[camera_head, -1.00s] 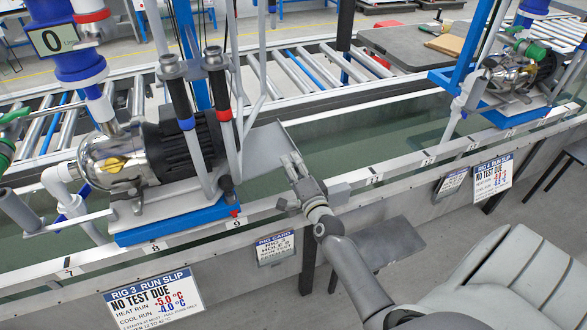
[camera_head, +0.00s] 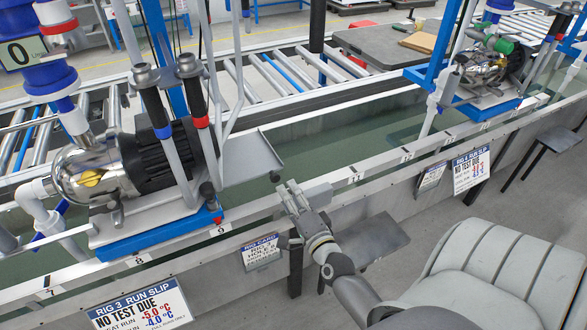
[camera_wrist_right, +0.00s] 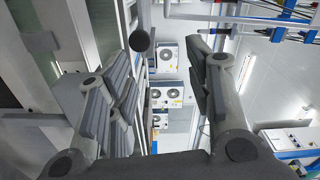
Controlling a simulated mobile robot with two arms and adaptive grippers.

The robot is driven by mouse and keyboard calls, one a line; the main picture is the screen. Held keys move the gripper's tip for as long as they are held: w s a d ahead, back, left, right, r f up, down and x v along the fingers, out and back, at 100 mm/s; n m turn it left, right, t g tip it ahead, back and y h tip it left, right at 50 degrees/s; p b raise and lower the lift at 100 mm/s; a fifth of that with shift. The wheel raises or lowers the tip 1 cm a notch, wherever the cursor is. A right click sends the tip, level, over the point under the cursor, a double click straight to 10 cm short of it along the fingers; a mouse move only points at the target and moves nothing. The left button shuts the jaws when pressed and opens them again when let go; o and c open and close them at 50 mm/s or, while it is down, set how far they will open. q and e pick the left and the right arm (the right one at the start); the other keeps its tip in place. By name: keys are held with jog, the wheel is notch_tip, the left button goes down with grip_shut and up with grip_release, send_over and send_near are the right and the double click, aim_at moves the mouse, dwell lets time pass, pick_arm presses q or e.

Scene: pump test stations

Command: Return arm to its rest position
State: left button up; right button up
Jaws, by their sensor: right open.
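My right gripper (camera_head: 297,200) reaches in from the lower right in the head view. It is empty and just in front of the trough's front rail, to the right of the rig 3 pump. In the right wrist view its two fingers (camera_wrist_right: 168,95) stand wide apart with nothing between them. My left gripper is not in the head view.
The rig 3 pump (camera_head: 90,165) stands on a blue base at the left. The water trough (camera_head: 300,160) runs along behind my gripper.

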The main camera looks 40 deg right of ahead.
jog(key=shift+s+a, duration=0.15)
jog(key=shift+s, duration=0.55)
